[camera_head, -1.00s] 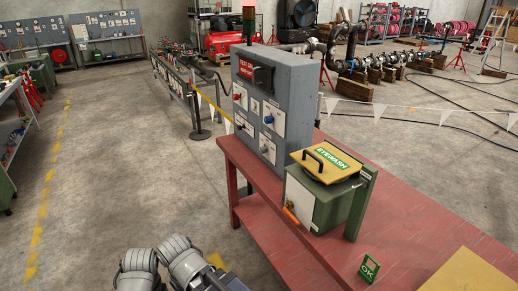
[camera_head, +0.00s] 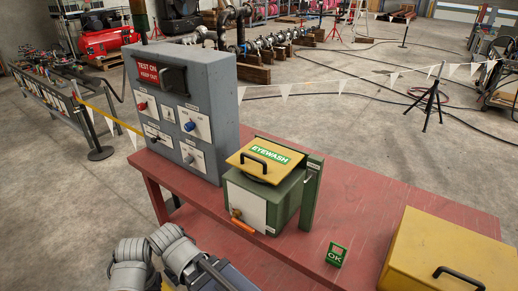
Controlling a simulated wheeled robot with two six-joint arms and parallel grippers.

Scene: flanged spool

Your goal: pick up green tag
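The green tag (camera_head: 336,254), marked "OK" and with a square opening in its upper part, stands upright on the red table (camera_head: 345,205) near its front edge. It is to the right of the green eyewash box (camera_head: 262,196). Grey jointed arm parts of mine show at the bottom left, in front of the table's edge and well left of the tag. No fingertips of either gripper can be made out. Nothing touches the tag.
A grey control panel (camera_head: 190,112) stands at the table's back left. The eyewash box has a yellow lid (camera_head: 264,160) and an orange handle (camera_head: 243,226). A yellow box (camera_head: 455,245) with a black handle is right of the tag. Table surface between them is clear.

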